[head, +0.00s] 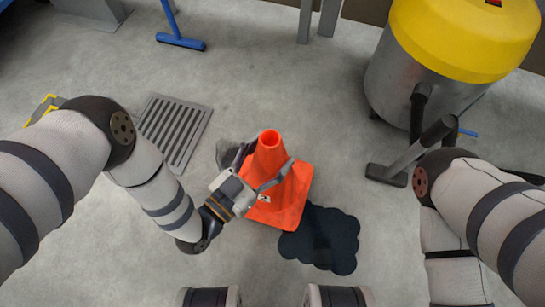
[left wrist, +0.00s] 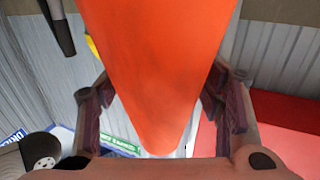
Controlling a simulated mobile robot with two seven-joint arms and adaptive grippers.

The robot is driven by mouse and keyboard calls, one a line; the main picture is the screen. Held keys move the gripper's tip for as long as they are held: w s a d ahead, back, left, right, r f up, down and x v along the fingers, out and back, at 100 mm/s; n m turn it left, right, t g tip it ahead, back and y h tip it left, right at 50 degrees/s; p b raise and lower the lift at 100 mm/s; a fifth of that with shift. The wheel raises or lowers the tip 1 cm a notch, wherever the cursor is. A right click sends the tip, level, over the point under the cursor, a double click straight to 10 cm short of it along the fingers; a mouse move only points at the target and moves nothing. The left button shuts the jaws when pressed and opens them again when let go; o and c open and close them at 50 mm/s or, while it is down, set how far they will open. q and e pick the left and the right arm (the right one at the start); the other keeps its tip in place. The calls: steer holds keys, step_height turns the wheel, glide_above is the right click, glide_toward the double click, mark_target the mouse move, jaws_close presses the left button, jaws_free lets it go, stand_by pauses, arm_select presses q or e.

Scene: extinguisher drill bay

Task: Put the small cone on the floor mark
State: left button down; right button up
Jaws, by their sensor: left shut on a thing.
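The small orange cone (head: 288,198) stands roughly upright near the middle of the head view, its square base showing at the lower right. My left gripper (head: 264,172) is shut on the cone's upper part, one finger on each side. In the left wrist view the cone (left wrist: 158,70) fills the middle between the two fingers (left wrist: 165,110). I cannot tell whether its base touches the floor. A dark, lobed patch (head: 325,240) lies on the floor beside the base; I cannot tell whether it is the floor mark. My right gripper is out of view.
A grey floor grate (head: 174,130) lies left of the cone. A steel vacuum drum with a yellow top (head: 460,40) stands at the upper right, with its dark nozzle (head: 388,175) on the floor. A blue squeegee (head: 181,41) is at the top. Bare floor lies behind the cone.

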arm_select(q)
steer(key=shift+w+d+f+b, duration=0.15)
steer(key=shift+f+b, duration=0.4)
steer(key=shift+f, duration=0.4)
steer(key=shift+w+d+f+b, duration=0.15)
steer(key=shift+f+b, duration=0.4)
steer(key=shift+f, duration=0.5)
steer(key=shift+c, duration=2.3)
jaws_free()
steer(key=p+v, duration=0.3)
steer(key=v, duration=0.9)
